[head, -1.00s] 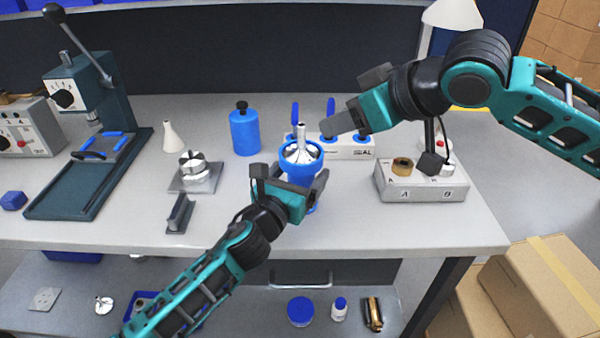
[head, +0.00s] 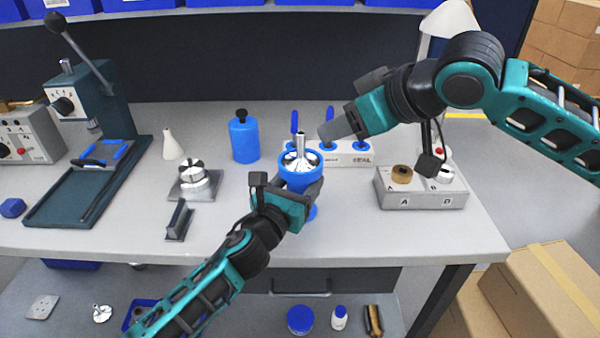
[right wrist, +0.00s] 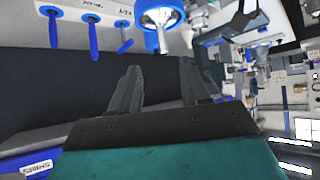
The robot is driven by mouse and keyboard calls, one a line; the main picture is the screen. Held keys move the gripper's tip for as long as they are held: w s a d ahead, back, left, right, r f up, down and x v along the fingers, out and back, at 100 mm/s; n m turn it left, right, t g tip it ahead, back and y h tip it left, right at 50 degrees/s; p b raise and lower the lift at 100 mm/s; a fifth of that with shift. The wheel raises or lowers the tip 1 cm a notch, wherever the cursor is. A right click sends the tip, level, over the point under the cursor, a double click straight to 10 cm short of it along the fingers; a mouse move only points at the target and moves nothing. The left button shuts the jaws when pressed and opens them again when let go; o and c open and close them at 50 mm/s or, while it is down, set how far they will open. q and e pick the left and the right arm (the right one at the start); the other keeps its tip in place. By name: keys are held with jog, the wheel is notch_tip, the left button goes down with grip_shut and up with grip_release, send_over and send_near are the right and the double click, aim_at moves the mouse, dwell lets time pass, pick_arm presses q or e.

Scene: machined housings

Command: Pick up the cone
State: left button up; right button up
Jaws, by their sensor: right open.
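The cone (head: 301,156) is shiny metal with a thin upright stem. It sits in the mouth of a blue cup (head: 298,181) near the middle of the bench. My left gripper (head: 302,196) is closed around the cup's body from the front; its fingers are partly hidden. My right gripper (head: 325,131) is open and empty, just right of the cone's stem and apart from it. In the right wrist view the cone's stem (right wrist: 154,40) shows just beyond the open fingers of my right gripper (right wrist: 160,67), between their tips.
A white block with blue-handled tools (head: 350,155) stands right behind the cup. A blue bottle (head: 244,140), a white conical bottle (head: 171,146) and a metal fixture (head: 195,182) stand left. A grey control box (head: 422,196) is on the right. The front right bench is clear.

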aim_at(304, 137)
jog(key=w+a+g, duration=0.1)
jog(key=w+a+f+h, duration=0.1)
jog(key=w, duration=0.1)
jog(key=w+a+f+g+h, duration=0.1)
jog(key=a, duration=0.1)
jog(key=shift+w+f+g, duration=0.2)
jog(key=shift+g, duration=0.1)
jog(key=shift+s+x, duration=0.1)
jog(key=shift+x, duration=1.3)
jog(key=shift+s+x, duration=0.15)
jog(key=shift+x, duration=1.3)
jog(key=shift+a, duration=0.15)
grip_shut()
